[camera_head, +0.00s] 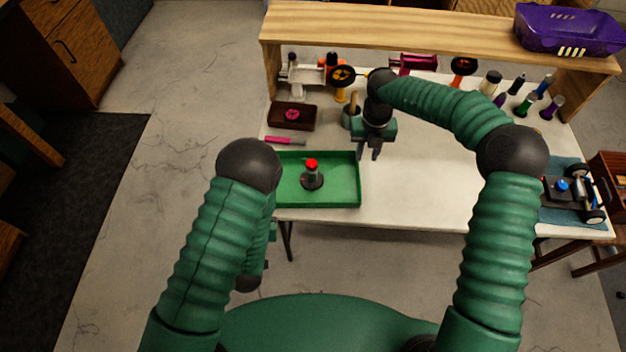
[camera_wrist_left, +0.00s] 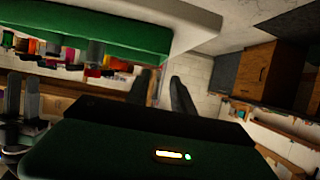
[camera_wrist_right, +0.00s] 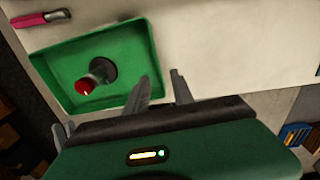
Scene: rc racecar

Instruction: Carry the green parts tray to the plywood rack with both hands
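The green parts tray (camera_head: 345,200) lies at the front left of the white table, with a dark red-topped part (camera_head: 311,175) standing in it. The plywood rack (camera_head: 420,30) spans the back of the table. My right gripper (camera_head: 368,154) points down by the tray's right rim; in the right wrist view its fingers (camera_wrist_right: 159,78) are apart and empty, near that rim. My left gripper is hidden behind its arm in the head view. In the left wrist view its fingers (camera_wrist_left: 160,82) are apart and empty, with the green tray wall (camera_wrist_left: 100,28) above them.
A purple case (camera_head: 568,30) sits on the rack's right end. A dark red box (camera_head: 291,117) and a pink-handled tool (camera_head: 285,141) lie behind the tray. Several bottles and tools stand under the rack. A small car (camera_head: 570,190) is at the right; the table's middle is clear.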

